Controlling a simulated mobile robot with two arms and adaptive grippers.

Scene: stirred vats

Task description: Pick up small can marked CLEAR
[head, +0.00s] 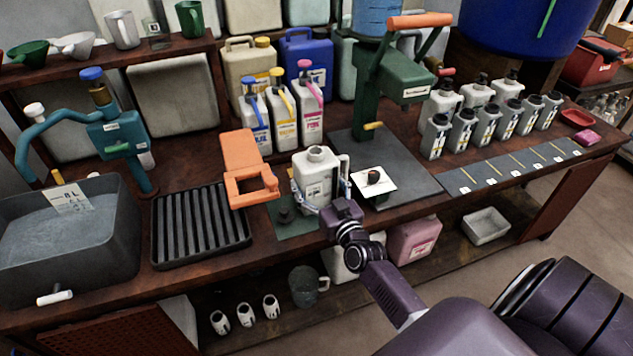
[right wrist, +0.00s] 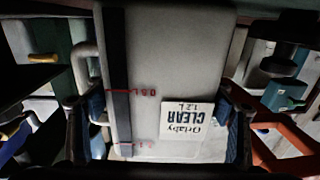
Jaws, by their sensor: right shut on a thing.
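The small grey-white can marked CLEAR (head: 316,172) is upright at the front of the bench, by a dark green pad (head: 297,228). I cannot tell whether its base touches the bench. My right gripper (head: 322,190) comes from the front and is shut around the can's body. In the right wrist view the can (right wrist: 170,60) fills the middle, with its "Ortaby 1.2 L CLEAR" label upside down. The fingers of my right gripper (right wrist: 160,120) press on both sides. My left gripper is not in view.
An orange frame (head: 240,150) and a black ribbed tray (head: 200,222) lie left of the can. A green press (head: 385,95) stands behind right, with a white card (head: 372,193) at its base. Several jugs stand behind. A lower shelf holds a pink can (head: 414,240).

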